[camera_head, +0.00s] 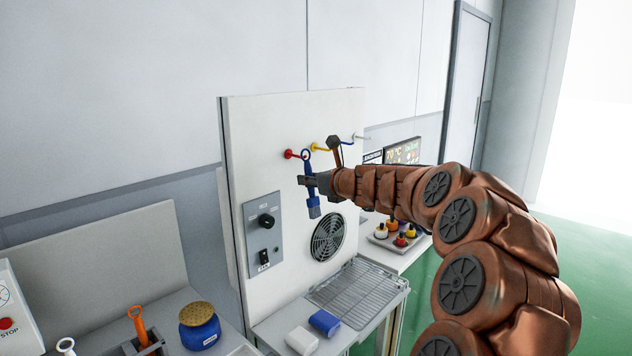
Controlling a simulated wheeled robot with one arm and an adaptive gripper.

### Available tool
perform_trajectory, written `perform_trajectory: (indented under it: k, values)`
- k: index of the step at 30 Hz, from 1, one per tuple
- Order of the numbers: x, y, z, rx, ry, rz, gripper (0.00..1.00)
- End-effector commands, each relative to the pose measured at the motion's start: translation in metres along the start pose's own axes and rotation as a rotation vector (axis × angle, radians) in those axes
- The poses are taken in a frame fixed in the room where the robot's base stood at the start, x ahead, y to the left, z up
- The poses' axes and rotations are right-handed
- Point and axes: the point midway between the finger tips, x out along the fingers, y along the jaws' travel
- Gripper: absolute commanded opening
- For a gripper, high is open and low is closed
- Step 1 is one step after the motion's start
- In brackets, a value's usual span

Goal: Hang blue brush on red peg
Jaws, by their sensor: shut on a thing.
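The blue brush (313,200) is held upright, with its ring (307,155) at the top and its bristles pointing down. My gripper (310,182) is shut on its handle, in front of the white panel. The red peg (290,154) sticks out of the upper part of the panel. The brush's ring is at the peg's tip, at about the same height. I cannot tell whether the ring is around the tip or just in front of it.
A yellow peg (316,147) and a pale peg (358,137) are to the right on the white panel (290,115). Below are a control box (264,240), a fan grille (328,238) and a wire rack (360,290). A blue jar (199,328) stands at lower left.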

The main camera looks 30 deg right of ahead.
Motion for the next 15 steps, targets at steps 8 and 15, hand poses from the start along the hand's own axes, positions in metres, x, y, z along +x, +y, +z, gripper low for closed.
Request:
perform_trajectory:
  k: [8,15]
  values:
    - [0.014,0.003,0.001,-0.002,0.001,0.001,0.0]
    - [0.024,0.004,-0.001,0.0,-0.001,0.002,0.0]
